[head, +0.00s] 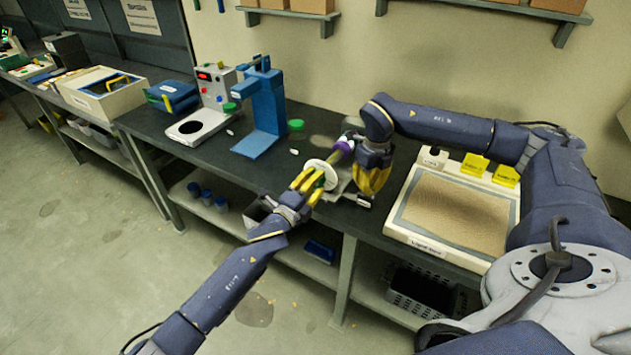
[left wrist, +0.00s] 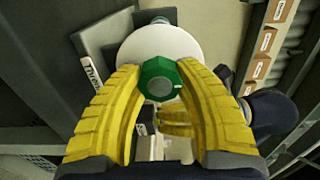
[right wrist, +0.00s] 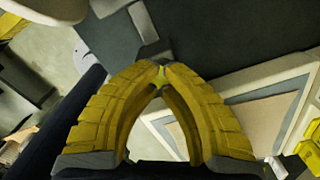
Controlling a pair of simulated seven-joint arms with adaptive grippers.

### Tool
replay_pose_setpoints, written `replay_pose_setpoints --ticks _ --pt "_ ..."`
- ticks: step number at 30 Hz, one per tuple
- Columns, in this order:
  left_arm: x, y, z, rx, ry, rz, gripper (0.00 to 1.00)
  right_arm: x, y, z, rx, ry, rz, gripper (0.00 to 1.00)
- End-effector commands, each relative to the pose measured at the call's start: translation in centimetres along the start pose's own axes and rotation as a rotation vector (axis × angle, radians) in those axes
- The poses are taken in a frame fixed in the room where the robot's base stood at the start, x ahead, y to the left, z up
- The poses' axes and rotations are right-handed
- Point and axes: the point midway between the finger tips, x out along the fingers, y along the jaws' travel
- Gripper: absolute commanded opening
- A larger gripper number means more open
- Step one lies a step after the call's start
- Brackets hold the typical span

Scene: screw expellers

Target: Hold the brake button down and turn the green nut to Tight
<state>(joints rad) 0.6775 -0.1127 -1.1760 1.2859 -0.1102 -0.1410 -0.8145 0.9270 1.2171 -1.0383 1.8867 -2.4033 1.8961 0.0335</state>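The green nut (left wrist: 160,83) sits in front of a round white disc (left wrist: 200,47) in the left wrist view. My left gripper (head: 318,178) has its yellow fingers on opposite sides of the nut, apparently touching it. In the head view the fingers partly cover the white disc (head: 322,169). My right gripper (head: 364,195) points down just right of the disc, at the station's right side. In the right wrist view its fingertips (right wrist: 160,68) meet, with a tiny coloured spot between them. The brake button cannot be made out; the right fingers may hide it.
A sand-coloured light box (head: 455,210) with yellow blocks stands right of my right gripper. A blue press (head: 266,105) and a grey control box (head: 215,86) stand to the left on the dark bench (head: 185,140). The bench's front edge runs below my left gripper.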

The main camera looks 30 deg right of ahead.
Motion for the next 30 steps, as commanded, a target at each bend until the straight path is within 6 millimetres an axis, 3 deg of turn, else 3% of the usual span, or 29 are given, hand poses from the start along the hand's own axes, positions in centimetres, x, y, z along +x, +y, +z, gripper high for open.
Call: replay_pose_setpoints --ticks 4,8,21,30 --pt "0.0 0.0 0.01 0.0 0.0 0.0 0.13 0.05 0.0 -0.03 0.0 0.001 0.0 0.0" --pt "0.0 0.0 0.02 0.048 0.0 0.0 0.13 0.05 0.0 -0.03 0.0 0.001 0.0 0.0" --pt "-0.01 0.0 0.07 0.647 0.0 0.001 0.13 0.05 0.0 -0.03 0.0 0.001 0.0 0.0" --pt "0.0 -0.03 0.09 0.705 -0.001 0.0 0.13 0.05 0.0 -0.03 0.0 0.001 0.0 0.0"
